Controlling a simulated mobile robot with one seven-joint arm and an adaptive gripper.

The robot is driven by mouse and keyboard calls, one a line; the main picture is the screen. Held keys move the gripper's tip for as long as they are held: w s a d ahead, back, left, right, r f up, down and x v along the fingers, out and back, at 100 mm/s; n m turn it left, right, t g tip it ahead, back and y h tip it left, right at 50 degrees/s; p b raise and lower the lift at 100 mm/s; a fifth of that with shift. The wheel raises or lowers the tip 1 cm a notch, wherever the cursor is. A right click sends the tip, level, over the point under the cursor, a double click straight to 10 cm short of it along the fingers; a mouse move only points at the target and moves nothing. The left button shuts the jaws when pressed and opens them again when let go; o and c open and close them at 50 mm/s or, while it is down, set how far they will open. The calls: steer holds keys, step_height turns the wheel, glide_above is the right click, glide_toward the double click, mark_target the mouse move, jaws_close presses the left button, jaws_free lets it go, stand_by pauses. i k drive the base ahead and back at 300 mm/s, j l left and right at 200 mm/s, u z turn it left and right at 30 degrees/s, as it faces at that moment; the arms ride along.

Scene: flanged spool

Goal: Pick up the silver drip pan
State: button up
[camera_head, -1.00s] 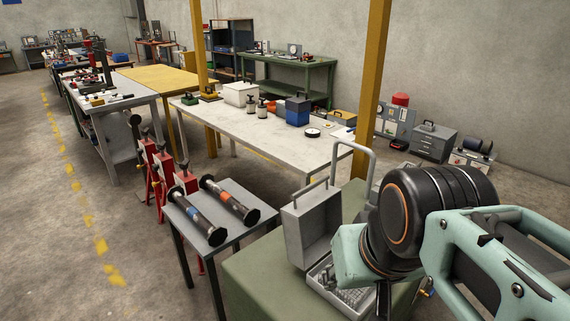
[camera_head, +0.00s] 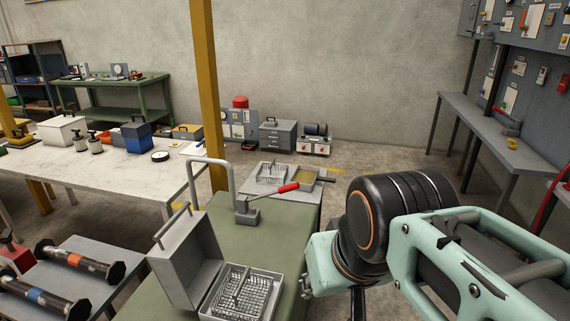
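A shallow metal pan (camera_head: 303,187) with a yellowish-brown inside, possibly the silver drip pan, lies on a grey surface past the green-topped bench. It is small in view, so I cannot be sure what it is. A grey wire rack or tray (camera_head: 272,175) lies to its left. Nearer, an open grey metal case has a raised lid (camera_head: 187,262) and a wire basket (camera_head: 245,290) in its lower half. My arm fills the right foreground and hides part of the floor and bench edge. I cannot make out my gripper's fingers.
A grey post tool with a red handle (camera_head: 288,188) stands on the green-topped bench (camera_head: 240,237). Dumbbell-like spools (camera_head: 75,262) lie on a low table at left. A yellow pillar (camera_head: 204,90) stands behind. Open floor lies beyond the bench.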

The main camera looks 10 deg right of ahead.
mark_target(308, 176)
steer(key=z, duration=0.5)
steer(key=i+l, duration=0.15)
steer(key=l, duration=0.25)
steer(key=i+l+z, duration=0.1)
steer(key=l, duration=0.3)
steer(key=i+l, duration=0.15)
steer(key=l, duration=0.25)
steer(key=i+l+z, duration=0.25)
steer(key=i+l, duration=0.35)
steer(key=i, duration=0.65)
steer(key=i+l, duration=0.15)
steer(key=i, duration=0.45)
steer(key=i+l+u, duration=0.1)
steer(key=i+u, duration=0.3)
steer(key=i, duration=0.75)
steer(key=i+u, duration=0.45)
steer(key=i+l+u, duration=0.2)
steer(key=u, duration=0.2)
steer(key=i, duration=0.1)
